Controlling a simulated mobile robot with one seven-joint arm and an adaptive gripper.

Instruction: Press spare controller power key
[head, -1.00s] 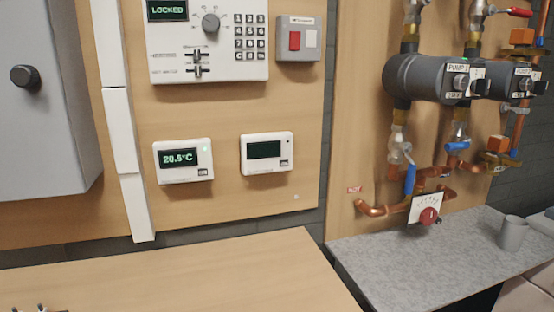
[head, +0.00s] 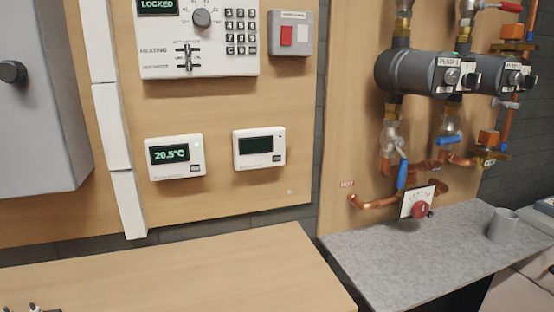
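Two small white controllers are mounted side by side on the wooden wall panel. The left controller (head: 175,172) has a lit display reading 20.5°C and a small green light. The right controller (head: 259,165) has a dark, blank display. A small dark key (head: 277,159) sits at the right controller's lower right corner, and a similar key (head: 195,168) is on the left one. The small print on both is too blurred to read, so no label shows which is the spare.
Above is a larger white control panel (head: 205,60) reading LOCKED, beside a grey switch box (head: 290,48). A grey cabinet (head: 35,110) juts out at left. Pump pipework (head: 415,75) stands at right.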

